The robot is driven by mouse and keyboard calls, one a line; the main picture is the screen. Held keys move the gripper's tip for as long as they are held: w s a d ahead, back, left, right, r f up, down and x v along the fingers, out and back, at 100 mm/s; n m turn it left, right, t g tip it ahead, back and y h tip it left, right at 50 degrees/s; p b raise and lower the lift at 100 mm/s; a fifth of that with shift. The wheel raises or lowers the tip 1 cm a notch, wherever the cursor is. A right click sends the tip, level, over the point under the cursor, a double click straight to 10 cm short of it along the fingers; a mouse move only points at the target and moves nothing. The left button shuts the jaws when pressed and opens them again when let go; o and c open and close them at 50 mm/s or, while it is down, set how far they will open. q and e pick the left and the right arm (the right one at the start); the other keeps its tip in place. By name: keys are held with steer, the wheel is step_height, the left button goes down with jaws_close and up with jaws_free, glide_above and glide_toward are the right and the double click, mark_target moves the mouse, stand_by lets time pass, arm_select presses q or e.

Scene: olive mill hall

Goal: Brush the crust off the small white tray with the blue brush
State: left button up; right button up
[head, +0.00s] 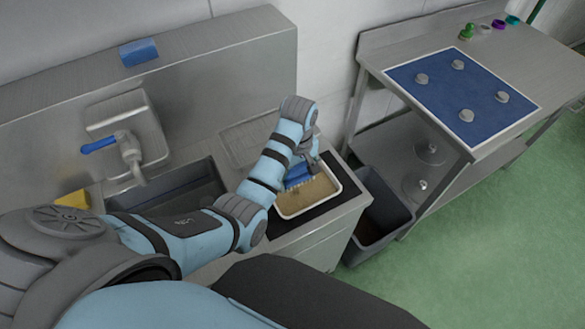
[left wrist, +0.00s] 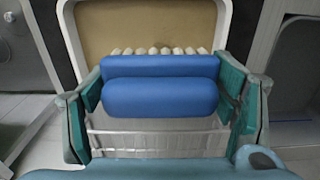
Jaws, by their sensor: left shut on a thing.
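The small white tray (head: 336,190) lies on a black mat at the right end of the sink counter, and a tan-brown crust (head: 308,197) covers much of its floor. The blue brush (head: 298,174) is over the far left part of the tray. In the left wrist view the blue brush (left wrist: 160,88) sits between the teal fingers, its pale bristles pointing toward the crust. My left gripper (head: 300,165) is shut on the brush. Whether the bristles touch the crust I cannot tell. The tray's white rim (left wrist: 240,25) frames the crust. My right gripper is in neither view.
A sink basin (head: 170,190) with a tap (head: 130,150) lies left of the tray. A grey bin (head: 378,218) stands on the floor right of the counter. A steel table with a blue mat (head: 440,85) and several grey knobs stands farther right.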

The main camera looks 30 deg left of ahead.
arm_select(q)
steer(key=shift+r, duration=1.1)
